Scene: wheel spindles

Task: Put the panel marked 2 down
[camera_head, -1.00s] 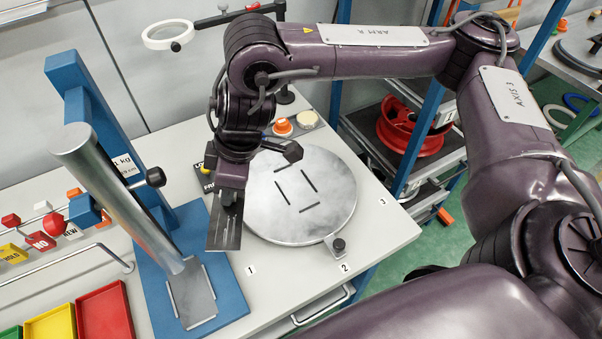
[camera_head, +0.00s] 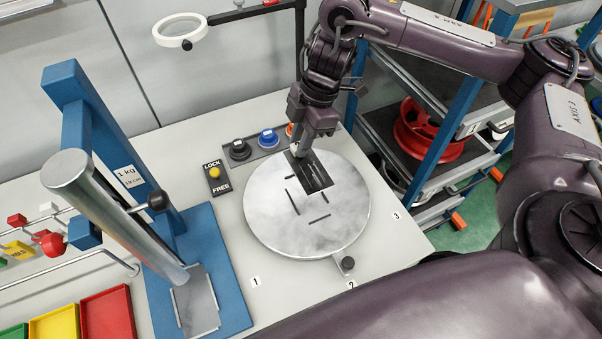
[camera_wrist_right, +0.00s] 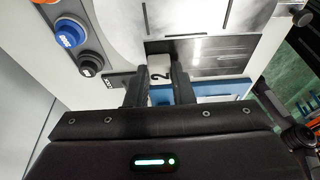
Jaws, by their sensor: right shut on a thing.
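My right gripper (camera_head: 302,146) is shut on the panel marked 2 (camera_head: 314,174), a thin dark metal plate. It holds the panel by its white tab, where the figure 2 shows between the fingers (camera_wrist_right: 160,82) in the wrist view. The panel also shows there (camera_wrist_right: 208,60), with a bright reflection. It is over the far part of the round grey turntable disc (camera_head: 275,225), near several dark slots. I cannot tell whether the panel touches the disc. My left gripper is not in view.
A blue stand (camera_head: 215,265) with a slanted metal tube (camera_head: 115,220) is at the left. A LOCK/FREE switch (camera_head: 216,178), a black button (camera_head: 239,150) and a blue button (camera_head: 268,138) are beyond the disc. A ring magnifier (camera_head: 181,42) hangs behind. The near part of the disc is clear.

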